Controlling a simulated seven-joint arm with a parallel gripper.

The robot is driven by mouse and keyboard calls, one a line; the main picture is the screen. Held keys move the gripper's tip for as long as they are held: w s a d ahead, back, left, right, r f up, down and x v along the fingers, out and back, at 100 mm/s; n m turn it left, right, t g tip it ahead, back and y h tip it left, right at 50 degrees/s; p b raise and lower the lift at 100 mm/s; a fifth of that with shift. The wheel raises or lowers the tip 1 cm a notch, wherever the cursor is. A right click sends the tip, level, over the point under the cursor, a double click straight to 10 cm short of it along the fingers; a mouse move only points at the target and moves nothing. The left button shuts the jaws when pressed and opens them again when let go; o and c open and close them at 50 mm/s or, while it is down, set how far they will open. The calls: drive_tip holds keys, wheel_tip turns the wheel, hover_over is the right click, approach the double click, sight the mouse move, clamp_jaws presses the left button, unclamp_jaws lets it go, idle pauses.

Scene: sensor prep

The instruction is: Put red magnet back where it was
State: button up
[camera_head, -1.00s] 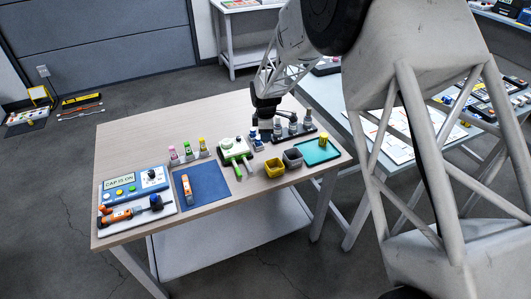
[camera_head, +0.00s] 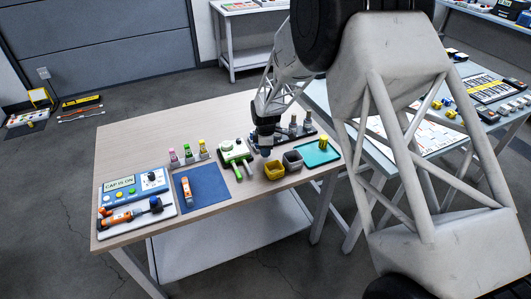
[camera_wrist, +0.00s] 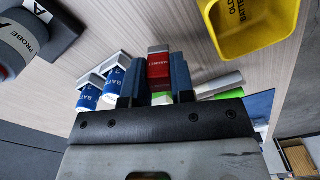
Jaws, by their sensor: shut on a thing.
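The red magnet (camera_wrist: 159,67) is a small red block with a grey top, seen in the wrist view. My gripper (camera_wrist: 157,75) is shut on it, one blue finger on each side. Whether the magnet touches the table is unclear.
Blue-and-white batteries (camera_wrist: 88,92) lie close to the left finger in the wrist view. A grey bin (camera_head: 292,163), a teal mat (camera_head: 312,160) and a rack of probes (camera_head: 306,131) stand to the right. The table's back left (camera_head: 150,125) is clear.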

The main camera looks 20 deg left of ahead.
drive_tip(key=shift+f, duration=0.85)
drive_tip(key=shift+f, duration=0.1)
drive_tip(key=o, duration=0.8)
drive_tip(key=shift+c, duration=0.2)
wheel_tip(320, 180, up, 12)
drive_tip(key=shift+r, duration=0.1)
drive_tip(key=shift+d, duration=0.1)
idle(0.6)
